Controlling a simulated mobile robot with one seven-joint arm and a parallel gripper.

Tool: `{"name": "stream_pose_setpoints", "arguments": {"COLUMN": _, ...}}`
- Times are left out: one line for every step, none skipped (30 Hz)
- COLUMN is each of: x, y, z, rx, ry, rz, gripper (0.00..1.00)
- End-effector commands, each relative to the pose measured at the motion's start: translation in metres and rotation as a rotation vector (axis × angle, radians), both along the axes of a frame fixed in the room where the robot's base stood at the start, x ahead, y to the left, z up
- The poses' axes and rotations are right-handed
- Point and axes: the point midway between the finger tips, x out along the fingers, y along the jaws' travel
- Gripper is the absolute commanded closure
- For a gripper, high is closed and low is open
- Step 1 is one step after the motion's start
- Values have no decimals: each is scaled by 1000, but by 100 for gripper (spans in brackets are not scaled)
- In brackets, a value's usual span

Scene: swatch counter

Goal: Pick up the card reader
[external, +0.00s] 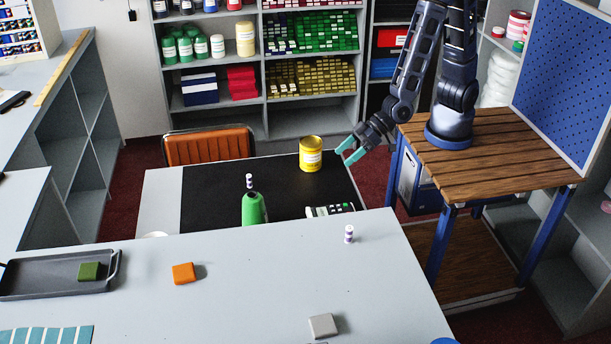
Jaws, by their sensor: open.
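The card reader (331,210) appears to be the small pale device with dark keys and a bit of green. It lies on the black mat (225,180) of the lower desk, and its near side is hidden behind the raised grey counter. My gripper (350,150) is open and empty, with teal fingertips. It hangs above the right edge of the mat, behind the card reader and a little to its right in the picture, apart from it. A yellow tin (311,154) stands just left of my fingers.
A green bottle (253,207) stands left of the card reader. The raised counter (250,300) in front holds a small purple-and-white striped piece (349,234), an orange block (183,273), a grey block (323,326) and a dark tray (50,290). An orange chair (208,147) stands behind the desk.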

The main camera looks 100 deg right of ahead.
Motion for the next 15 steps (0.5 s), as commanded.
{"name": "stream_pose_setpoints", "arguments": {"x": -1, "y": 7, "z": -14, "rx": -9, "ry": -10, "rz": -5, "gripper": 7}}
{"name": "stream_pose_setpoints", "arguments": {"x": -1, "y": 10, "z": -20, "rx": -12, "ry": -21, "rz": -11, "gripper": 7}}
{"name": "stream_pose_setpoints", "arguments": {"x": -1, "y": 14, "z": -28, "rx": -18, "ry": -36, "rz": -19, "gripper": 7}}
{"name": "stream_pose_setpoints", "arguments": {"x": -1, "y": 17, "z": -34, "rx": -22, "ry": -47, "rz": -25, "gripper": 7}}
{"name": "stream_pose_setpoints", "arguments": {"x": -2, "y": 19, "z": -40, "rx": -27, "ry": -58, "rz": -31, "gripper": 7}}
{"name": "stream_pose_setpoints", "arguments": {"x": -3, "y": 23, "z": -47, "rx": -35, "ry": -75, "rz": -38, "gripper": 7}}
{"name": "stream_pose_setpoints", "arguments": {"x": -4, "y": 25, "z": -53, "rx": -40, "ry": -87, "rz": -42, "gripper": 7}}
{"name": "stream_pose_setpoints", "arguments": {"x": -5, "y": 27, "z": -59, "rx": -47, "ry": -99, "rz": -48, "gripper": 7}}
{"name": "stream_pose_setpoints", "arguments": {"x": -7, "y": 31, "z": -67, "rx": -55, "ry": -117, "rz": -54, "gripper": 7}}
{"name": "stream_pose_setpoints", "arguments": {"x": -8, "y": 33, "z": -73, "rx": -63, "ry": -131, "rz": -58, "gripper": 7}}
{"name": "stream_pose_setpoints", "arguments": {"x": -10, "y": 34, "z": -79, "rx": -71, "ry": -144, "rz": -62, "gripper": 7}}
{"name": "stream_pose_setpoints", "arguments": {"x": -12, "y": 37, "z": -86, "rx": -81, "ry": -162, "rz": -68, "gripper": 7}}
{"name": "stream_pose_setpoints", "arguments": {"x": -15, "y": 39, "z": -91, "rx": -90, "ry": -177, "rz": -71, "gripper": 7}}
{"name": "stream_pose_setpoints", "arguments": {"x": -17, "y": 40, "z": -97, "rx": -99, "ry": -190, "rz": -74, "gripper": 7}}
{"name": "stream_pose_setpoints", "arguments": {"x": -20, "y": 42, "z": -104, "rx": -110, "ry": -209, "rz": -78, "gripper": 7}}
